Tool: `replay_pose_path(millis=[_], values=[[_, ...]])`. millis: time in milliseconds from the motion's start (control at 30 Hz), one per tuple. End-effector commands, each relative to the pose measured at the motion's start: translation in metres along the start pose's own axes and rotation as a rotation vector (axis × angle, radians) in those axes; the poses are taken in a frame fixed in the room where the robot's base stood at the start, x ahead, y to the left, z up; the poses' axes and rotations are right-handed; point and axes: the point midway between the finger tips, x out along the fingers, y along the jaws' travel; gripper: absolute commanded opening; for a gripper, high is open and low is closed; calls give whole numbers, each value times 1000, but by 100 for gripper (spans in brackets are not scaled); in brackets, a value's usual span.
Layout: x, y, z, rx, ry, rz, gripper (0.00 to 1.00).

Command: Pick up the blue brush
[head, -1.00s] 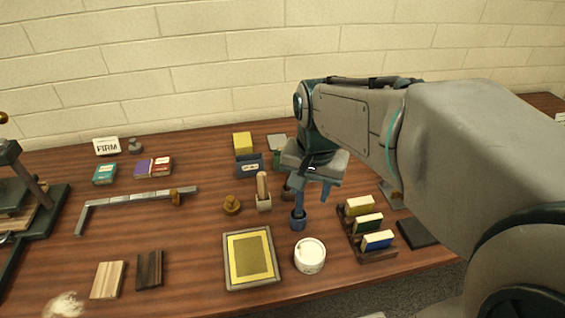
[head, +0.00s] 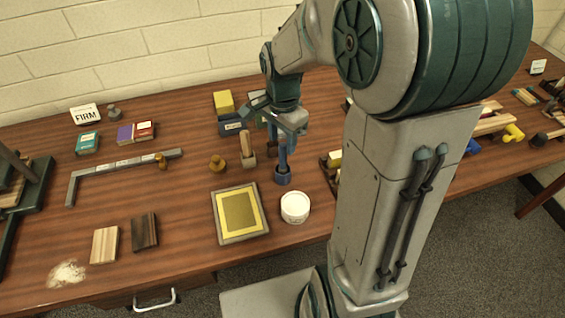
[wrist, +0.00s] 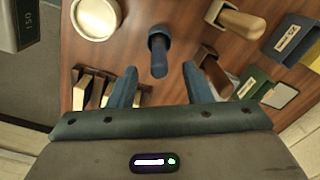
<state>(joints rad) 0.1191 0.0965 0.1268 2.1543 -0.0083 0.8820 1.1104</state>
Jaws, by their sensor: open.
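My gripper (head: 284,143) points down at the brush's upper part. In the wrist view my gripper (wrist: 160,68) is open, with one finger on each side of the brush handle and a gap on both sides. Nothing is held. My gripper partly hides the brush top in the head view.
A white round tub (head: 295,208) and a yellow framed tray (head: 216,222) lie in front of the cup. A wooden-handled tool (head: 246,144) stands to its left. A slotted rack, partly hidden by my arm, is to its right.

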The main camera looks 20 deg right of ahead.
Motion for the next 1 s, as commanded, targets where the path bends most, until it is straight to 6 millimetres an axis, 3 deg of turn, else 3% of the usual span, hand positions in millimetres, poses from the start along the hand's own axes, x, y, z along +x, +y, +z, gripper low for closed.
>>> replay_pose_path(millis=[400,700,733,900,1000], values=[[47,2,-2,-1,-1,2,45],[53,1,-2,0,1,-2,45],[53,1,-2,0,1,-2,42],[53,1,-2,0,1,-1,0],[53,1,-2,0,1,-1,0]])
